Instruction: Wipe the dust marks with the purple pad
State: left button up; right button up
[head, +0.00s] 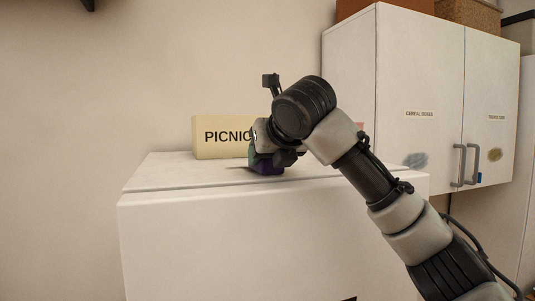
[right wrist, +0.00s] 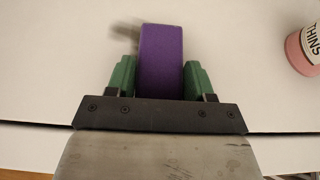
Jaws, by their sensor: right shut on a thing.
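The purple pad (right wrist: 161,62) is between the green fingers of my right gripper (right wrist: 160,78) in the right wrist view. In the head view the pad (head: 264,168) is low at my right gripper (head: 268,158), at the white top; I cannot tell if it touches. A blurred grey-brown dust mark (right wrist: 124,30) lies beside the pad on the white top, partly hidden by it. A grey dust mark (head: 415,160) is on the left cupboard door, and an olive one (head: 494,154) is on the right door. My left gripper is not in view.
A cream PICNIC box (head: 212,137) stands at the back of the white top (head: 165,171), close behind my right gripper. A pink tin (right wrist: 302,50) stands to the right. The wall cupboard (head: 348,80) has grey handles (head: 459,165) sticking out. The top's left part is clear.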

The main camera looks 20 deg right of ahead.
jog(key=shift+w+a+f, duration=0.1)
jog(key=shift+w, duration=0.7)
jog(key=shift+w+f, duration=0.1)
jog(key=shift+w, duration=0.45)
jog(key=shift+s, duration=1.4)
jog(key=shift+w, duration=1.55)
jog(key=shift+s, duration=1.6)
jog(key=shift+r, duration=0.25)
